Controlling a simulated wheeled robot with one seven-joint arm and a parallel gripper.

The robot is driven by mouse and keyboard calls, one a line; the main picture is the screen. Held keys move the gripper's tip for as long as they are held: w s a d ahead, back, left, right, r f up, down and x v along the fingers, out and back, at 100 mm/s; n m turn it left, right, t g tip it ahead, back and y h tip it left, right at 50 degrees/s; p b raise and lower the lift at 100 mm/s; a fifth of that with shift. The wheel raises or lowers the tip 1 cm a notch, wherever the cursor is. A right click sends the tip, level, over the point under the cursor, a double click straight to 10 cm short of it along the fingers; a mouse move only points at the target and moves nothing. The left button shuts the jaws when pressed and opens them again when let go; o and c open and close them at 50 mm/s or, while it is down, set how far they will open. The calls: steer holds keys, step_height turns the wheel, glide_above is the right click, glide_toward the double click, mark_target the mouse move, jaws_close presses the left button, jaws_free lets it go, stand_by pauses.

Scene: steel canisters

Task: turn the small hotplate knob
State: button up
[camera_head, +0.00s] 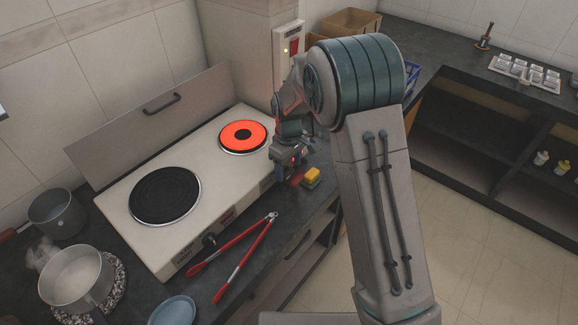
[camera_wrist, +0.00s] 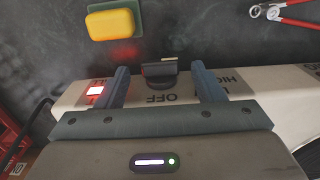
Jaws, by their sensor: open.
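The hotplate (camera_head: 190,240) is a pale two-burner unit. Its small burner (camera_head: 243,136) glows orange-red and its large burner (camera_head: 165,195) is dark. In the wrist view the small dark knob (camera_wrist: 160,72) sits on the front panel (camera_wrist: 70,97), above an upside-down OFF marking, with HIGH to the right. A red indicator light (camera_wrist: 95,90) is lit on the left. My gripper (camera_wrist: 163,84) is open, with one finger on each side of the knob and visible gaps between. In the head view my gripper (camera_head: 290,160) is at the hotplate's front right, and hides the small knob there.
A yellow sponge (camera_head: 311,177) lies on the counter close to my gripper. Red-handled tongs (camera_head: 240,258) lie in front of the hotplate. A steaming pot (camera_head: 75,275) and a grey pot (camera_head: 56,212) stand at left. A raised panel (camera_head: 150,125) stands behind the hotplate.

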steer(key=shift+f, duration=0.45)
steer(key=shift+c, duration=0.3)
steer(key=c, duration=0.9)
steer(key=shift+d, duration=0.1)
steer(key=shift+w+d+g+y+p, duration=0.15)
steer(key=shift+g+y+p, duration=0.1)
steer(key=shift+g+y, duration=0.25)
steer(key=shift+w+d+g+y+p, duration=0.1)
steer(key=shift+w+g+y+p, duration=0.1)
steer(key=shift+g+y, duration=0.3)
steer(key=shift+f+g+y, duration=0.1)
steer(key=shift+g+y, duration=0.3)
steer(key=shift+g, duration=0.4)
